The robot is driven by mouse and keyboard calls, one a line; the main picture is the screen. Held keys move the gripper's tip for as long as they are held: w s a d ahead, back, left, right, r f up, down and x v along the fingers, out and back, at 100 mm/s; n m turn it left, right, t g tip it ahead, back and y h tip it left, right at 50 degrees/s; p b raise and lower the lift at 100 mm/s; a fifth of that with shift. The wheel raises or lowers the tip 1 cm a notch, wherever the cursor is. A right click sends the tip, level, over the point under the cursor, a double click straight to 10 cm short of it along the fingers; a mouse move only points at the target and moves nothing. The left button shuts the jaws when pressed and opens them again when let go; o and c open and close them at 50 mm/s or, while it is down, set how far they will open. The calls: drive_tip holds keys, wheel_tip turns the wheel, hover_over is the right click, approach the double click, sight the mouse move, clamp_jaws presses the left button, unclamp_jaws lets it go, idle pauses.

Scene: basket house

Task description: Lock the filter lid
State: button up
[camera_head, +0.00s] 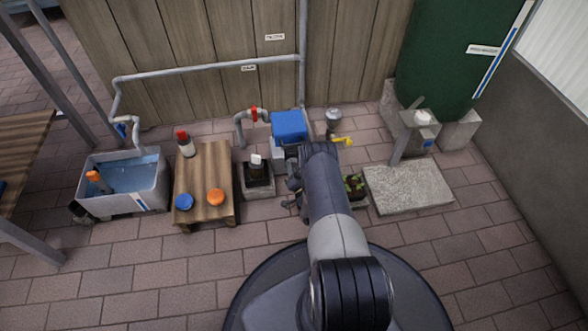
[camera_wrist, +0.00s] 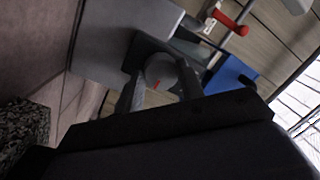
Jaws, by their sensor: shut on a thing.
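The filter is a grey box with a blue lid (camera_head: 289,126), in the middle of the head view below the pipes. The lid looks down on the box. In the wrist view the blue lid (camera_wrist: 231,77) is at the right, partly cut off by my gripper. A round grey knob with a red mark (camera_wrist: 160,70) sits on the grey body between my fingers. My gripper (camera_wrist: 160,82) is shut on this knob, one finger on each side. In the head view my arm hides the knob and part of the box front.
A red-handled valve (camera_head: 254,114) is left of the filter, and a yellow-handled tap (camera_head: 342,141) is right of it. A wooden stand (camera_head: 205,160) with a bottle and two caps and a water basin (camera_head: 150,203) are farther left. A stone slab (camera_head: 408,188) lies right.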

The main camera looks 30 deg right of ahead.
drive_tip(key=shift+n, duration=0.4)
drive_tip(key=shift+c, duration=0.3)
drive_tip(key=n, duration=0.3)
drive_tip(key=shift+n+g, duration=0.3)
drive_tip(key=shift+n, duration=0.1)
drive_tip(key=n, duration=0.4)
drive_tip(key=shift+r+g, duration=0.1)
drive_tip(key=shift+g, duration=0.2)
drive_tip(key=n+h, duration=0.1)
drive_tip(key=n, duration=0.6)
drive_tip(key=shift+n+g+h, duration=0.3)
drive_tip(key=shift+n+h, duration=0.1)
drive_tip(key=o, duration=1)
